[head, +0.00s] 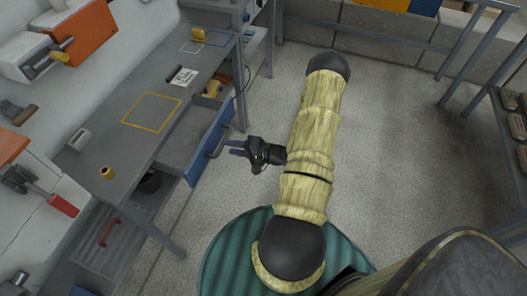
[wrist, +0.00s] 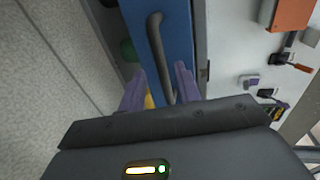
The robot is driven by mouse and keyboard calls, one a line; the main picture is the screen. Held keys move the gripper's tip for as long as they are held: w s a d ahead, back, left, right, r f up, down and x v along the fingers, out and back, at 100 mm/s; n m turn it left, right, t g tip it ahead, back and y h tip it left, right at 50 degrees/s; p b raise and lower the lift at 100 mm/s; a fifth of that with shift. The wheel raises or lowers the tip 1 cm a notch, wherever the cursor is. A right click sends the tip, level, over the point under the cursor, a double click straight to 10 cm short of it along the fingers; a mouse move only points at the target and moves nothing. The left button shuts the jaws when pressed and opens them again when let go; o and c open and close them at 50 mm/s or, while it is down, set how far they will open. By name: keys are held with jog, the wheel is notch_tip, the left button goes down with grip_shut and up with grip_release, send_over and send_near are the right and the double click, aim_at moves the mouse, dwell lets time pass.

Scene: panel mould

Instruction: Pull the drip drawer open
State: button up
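A blue-fronted drawer (head: 208,150) stands partly pulled out from under the grey bench, its interior visible; I take it as the drip drawer, though no label shows. Its dark bar handle (head: 218,142) is on the front, facing my gripper. My gripper (head: 236,147), with purple fingers, is just right of the handle. In the wrist view the blue front (wrist: 175,30) fills the top middle, and the handle (wrist: 157,45) runs down between the spread fingers of my gripper (wrist: 159,85), closer to the right one. The fingers are open; contact with the handle cannot be told.
The grey bench (head: 100,145) carries a yellow square outline, a white card (head: 184,77) and a small brass cylinder (head: 107,173). A lower grey unit with a red handle (head: 109,232) is at lower left. A rack (head: 510,110) stands far right.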

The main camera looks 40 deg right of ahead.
jog(key=v, duration=1.2)
